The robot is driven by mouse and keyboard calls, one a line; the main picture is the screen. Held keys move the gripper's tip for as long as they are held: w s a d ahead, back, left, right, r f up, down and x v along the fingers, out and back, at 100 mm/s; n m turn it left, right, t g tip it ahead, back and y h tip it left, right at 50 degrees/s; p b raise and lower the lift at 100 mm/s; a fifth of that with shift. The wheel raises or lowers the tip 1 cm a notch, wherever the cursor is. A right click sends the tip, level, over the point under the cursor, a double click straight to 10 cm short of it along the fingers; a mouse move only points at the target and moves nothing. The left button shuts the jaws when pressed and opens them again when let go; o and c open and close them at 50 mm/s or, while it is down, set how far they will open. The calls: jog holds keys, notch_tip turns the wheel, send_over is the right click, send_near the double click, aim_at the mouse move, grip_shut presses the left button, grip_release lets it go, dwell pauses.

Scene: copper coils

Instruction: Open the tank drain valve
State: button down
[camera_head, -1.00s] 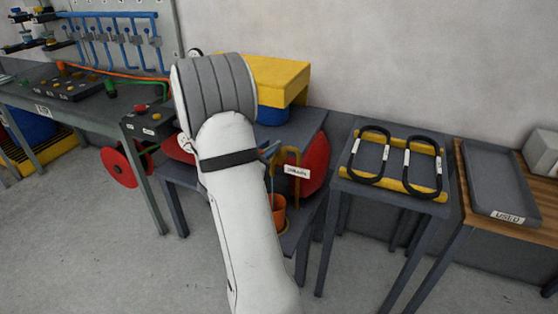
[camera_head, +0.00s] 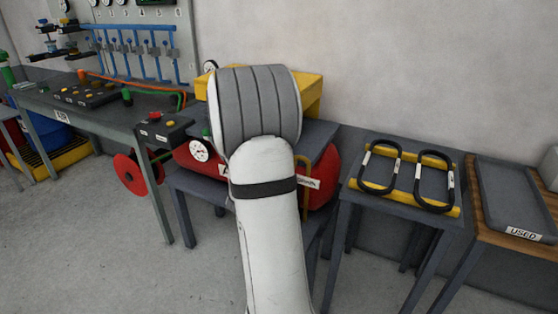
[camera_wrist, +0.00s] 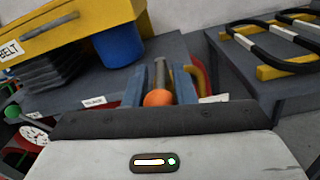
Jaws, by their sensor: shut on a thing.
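The red tank (camera_head: 328,172) lies under a grey tabletop, with a white gauge (camera_head: 199,151) at its left end. A white label (camera_head: 308,182) shows at its right, beside my arm. My arm hides the drain valve and my gripper in the head view. In the wrist view, my gripper (camera_wrist: 168,80) has its blue fingers close together around a grey, rod-like part with a rounded orange end (camera_wrist: 158,98), which appears to be the drain valve's handle. A yellow curved part (camera_wrist: 198,76) stands just right of the fingers. How far the valve is turned cannot be told.
A stand (camera_head: 346,192) with two black loops is to the right, then a grey tray (camera_head: 510,205). A bench (camera_head: 95,112) with controls is at left.

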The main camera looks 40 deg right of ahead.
jog(key=shift+d+r, duration=0.15)
jog(key=shift+d, duration=0.05)
jog(key=c, duration=1.6)
grip_release()
jog(key=shift+o, duration=0.3)
jog(key=shift+d, duration=0.15)
jog(key=shift+a, duration=0.35)
jog(key=v, duration=0.7)
jog(key=shift+s+a, duration=0.15)
jog(key=shift+a, duration=0.05)
jog(key=shift+s, duration=0.1)
